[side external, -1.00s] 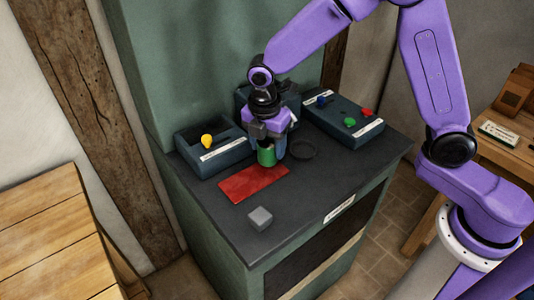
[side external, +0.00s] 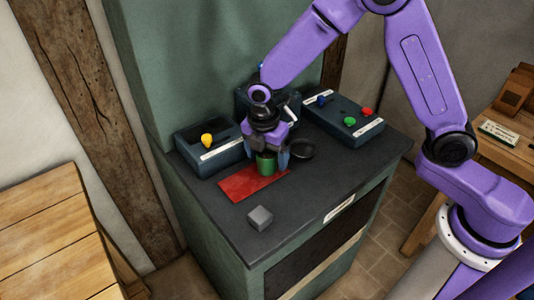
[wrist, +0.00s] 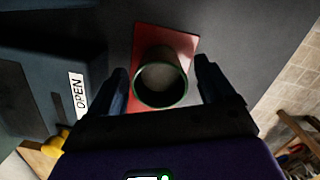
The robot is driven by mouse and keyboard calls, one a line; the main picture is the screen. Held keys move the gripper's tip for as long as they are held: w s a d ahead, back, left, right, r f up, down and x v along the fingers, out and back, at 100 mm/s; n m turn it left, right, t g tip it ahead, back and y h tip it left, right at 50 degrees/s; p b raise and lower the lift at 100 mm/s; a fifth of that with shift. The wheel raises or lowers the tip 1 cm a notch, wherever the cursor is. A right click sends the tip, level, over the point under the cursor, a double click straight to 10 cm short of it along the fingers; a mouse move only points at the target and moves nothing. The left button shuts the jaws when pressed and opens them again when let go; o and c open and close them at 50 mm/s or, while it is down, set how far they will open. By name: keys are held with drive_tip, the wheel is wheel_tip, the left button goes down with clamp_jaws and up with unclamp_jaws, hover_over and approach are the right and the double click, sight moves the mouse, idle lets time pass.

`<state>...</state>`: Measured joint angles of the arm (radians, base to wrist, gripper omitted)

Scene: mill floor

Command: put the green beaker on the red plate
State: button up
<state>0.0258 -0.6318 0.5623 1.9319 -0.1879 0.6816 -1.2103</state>
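The green beaker (side external: 266,164) stands upright on the upper right part of the red plate (side external: 241,187) in the side view. In the wrist view I look down into the beaker's open mouth (wrist: 160,84), with the red plate (wrist: 178,36) under it. My gripper (side external: 267,158) is low around the beaker, one finger on each side. In the wrist view a narrow gap shows between the beaker and each finger, so my gripper looks open. The beaker's base is partly hidden from the wrist camera by its own rim.
A grey cube (side external: 260,217) sits near the counter's front edge. A dark box with a yellow knob (side external: 207,140) stands left, a button box (side external: 345,122) behind right. A dark round piece (side external: 303,150) lies right of my gripper. Bare counter (side external: 310,195) lies right of the plate.

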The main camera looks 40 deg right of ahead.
sight(264, 172)
wheel_tip(264, 172, up, 12)
drive_tip(key=a, duration=0.1)
drive_tip(key=shift+s+a+r, duration=0.15)
drive_tip(key=shift+s, duration=0.15)
drive_tip(key=s+d+m, duration=0.5)
drive_tip(key=s+d, duration=0.2)
drive_tip(key=s, duration=0.6)
drive_tip(key=s+d+m+y, duration=0.1)
drive_tip(key=s+d+m, duration=0.4)
drive_tip(key=s, duration=0.9)
drive_tip(key=shift+d+f+y, duration=0.3)
drive_tip(key=shift+d+f, duration=0.15)
drive_tip(key=shift+d, duration=0.55)
